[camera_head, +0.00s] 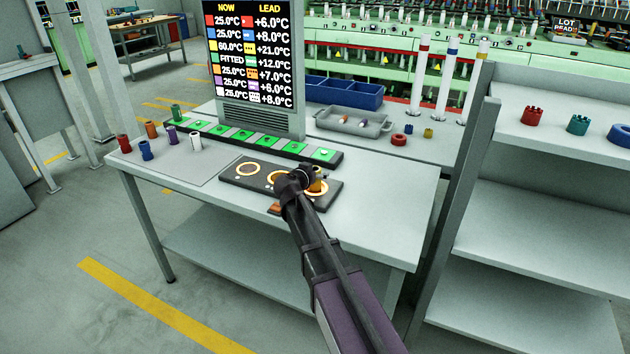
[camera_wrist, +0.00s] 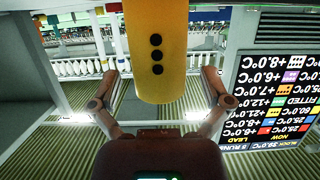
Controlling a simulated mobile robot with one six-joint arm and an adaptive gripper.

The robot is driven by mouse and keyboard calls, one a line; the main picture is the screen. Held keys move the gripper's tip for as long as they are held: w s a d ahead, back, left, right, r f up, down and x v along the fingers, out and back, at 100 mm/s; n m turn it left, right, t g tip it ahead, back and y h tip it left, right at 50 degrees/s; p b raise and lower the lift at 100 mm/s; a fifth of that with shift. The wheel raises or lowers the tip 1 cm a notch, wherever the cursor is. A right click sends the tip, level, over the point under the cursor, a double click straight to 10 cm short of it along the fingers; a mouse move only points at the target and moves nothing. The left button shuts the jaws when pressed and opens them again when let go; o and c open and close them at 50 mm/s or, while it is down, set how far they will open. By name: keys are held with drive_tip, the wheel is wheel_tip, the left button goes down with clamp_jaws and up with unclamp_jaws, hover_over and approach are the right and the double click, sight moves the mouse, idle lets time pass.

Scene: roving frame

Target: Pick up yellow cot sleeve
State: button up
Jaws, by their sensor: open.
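The yellow cot sleeve (camera_wrist: 157,30), with three black dots on its side, fills the upper middle of the wrist view. A little of the yellow sleeve (camera_head: 317,187) shows beside my gripper in the head view, at the right glowing ring of the dark heater plate (camera_head: 238,179). My gripper (camera_wrist: 164,72) is open, with one finger on each side of the sleeve. Gaps show between the fingers and the sleeve in the wrist view. In the head view my gripper (camera_head: 298,181) is over the plate and hides most of the sleeve.
Red, blue, orange, purple, green and white sleeves stand at the table's left, the white one (camera_head: 195,141) nearest the plate. A green-padded strip (camera_head: 244,136) and a display (camera_head: 250,55) stand behind. A grey shelf (camera_head: 530,165) is close on the right.

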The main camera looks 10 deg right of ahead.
sight(315, 169)
idle(0.4)
clamp_jaws()
drive_tip(key=shift+r, duration=0.15)
wheel_tip(315, 169, up, 3)
drive_tip(key=p, duration=0.3)
drive_tip(key=shift+r+p, duration=0.15)
drive_tip(key=shift+p, duration=0.15)
drive_tip(key=shift+s+r, duration=0.2)
drive_tip(key=shift+s, duration=0.2)
drive_tip(key=s+r+p, duration=0.1)
drive_tip(key=s, duration=1.4)
drive_tip(key=shift+s, duration=0.15)
